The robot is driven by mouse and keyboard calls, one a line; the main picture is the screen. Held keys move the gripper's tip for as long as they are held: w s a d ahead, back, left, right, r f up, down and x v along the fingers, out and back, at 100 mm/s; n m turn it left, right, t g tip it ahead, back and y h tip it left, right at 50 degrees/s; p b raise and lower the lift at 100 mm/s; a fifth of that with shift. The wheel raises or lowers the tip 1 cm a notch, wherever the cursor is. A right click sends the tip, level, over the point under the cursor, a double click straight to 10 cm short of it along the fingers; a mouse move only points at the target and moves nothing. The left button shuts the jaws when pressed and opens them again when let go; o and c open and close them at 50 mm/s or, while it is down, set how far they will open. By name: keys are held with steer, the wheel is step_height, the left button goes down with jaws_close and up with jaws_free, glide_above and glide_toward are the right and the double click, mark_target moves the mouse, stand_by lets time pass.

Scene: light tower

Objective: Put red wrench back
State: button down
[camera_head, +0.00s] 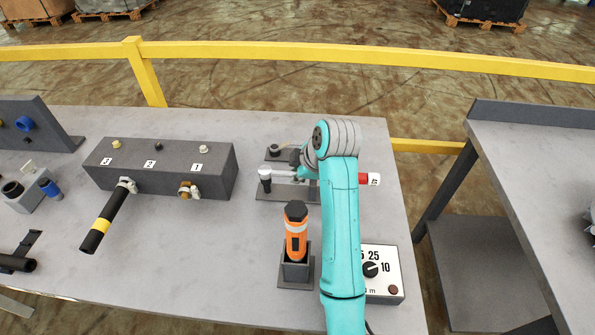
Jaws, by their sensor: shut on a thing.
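A red handle end with a white label, which looks like the red wrench (364,179), sticks out to the right of my arm. A pale metal piece (280,174) shows left of the arm at the same level, and may be the wrench's other end. My arm hides the middle. My gripper (301,170) is mostly hidden behind my arm, above a dark flat stand (268,193) at the table's back right. It appears shut on the wrench. Whether the wrench touches the stand cannot be told.
An orange-and-black tool (296,232) stands upright in a dark holder in front of the stand. A dial box (384,268) sits at right. A grey numbered block (160,168) with a black-yellow handle (103,222) is at left. A yellow rail (250,53) runs behind the table.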

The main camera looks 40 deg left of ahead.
steer(key=shift+f, duration=1.1)
steer(key=c, duration=1.1)
jaws_free()
steer(key=shift+f, duration=0.1)
steer(key=shift+o, duration=0.2)
steer(key=v, duration=1.2)
